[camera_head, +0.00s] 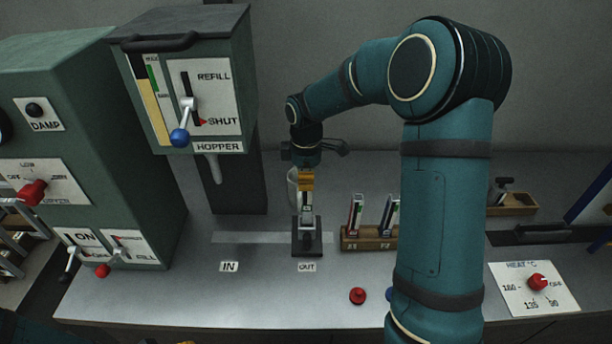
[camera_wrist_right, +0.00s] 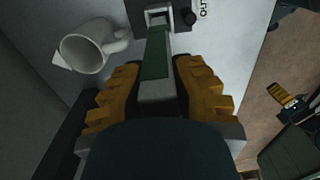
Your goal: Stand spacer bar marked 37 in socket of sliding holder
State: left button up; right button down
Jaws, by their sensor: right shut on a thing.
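My right gripper (camera_head: 306,182) is above the sliding holder (camera_head: 307,248) and points down, shut on a spacer bar (camera_head: 306,206). In the wrist view the right gripper's yellow-padded fingers (camera_wrist_right: 161,92) press the bar from both sides. The bar (camera_wrist_right: 156,55) has a green face there, and its far end meets the pale socket (camera_wrist_right: 158,16). The bar looks upright in the head view. I cannot tell how deep its lower end sits, and its number is not readable. The holder stands behind the OUT label.
A wooden rack (camera_head: 365,243) with upright bars stands right of the holder. A white mug (camera_wrist_right: 82,52) is close beside the gripper. The hopper box (camera_head: 190,85) and machine are at left. My right arm hides some of the bench. Bench near the IN label (camera_head: 229,267) is clear.

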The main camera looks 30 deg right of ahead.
aim_at(306, 195)
jog(key=shift+f+b, duration=1.5)
jog(key=shift+f, duration=1.55)
jog(key=c, duration=0.9)
grip_release()
jog(key=shift+o, duration=0.2)
jog(key=shift+r, duration=0.15)
notch_tip(306, 195, up, 12)
jog(key=shift+f, duration=0.1)
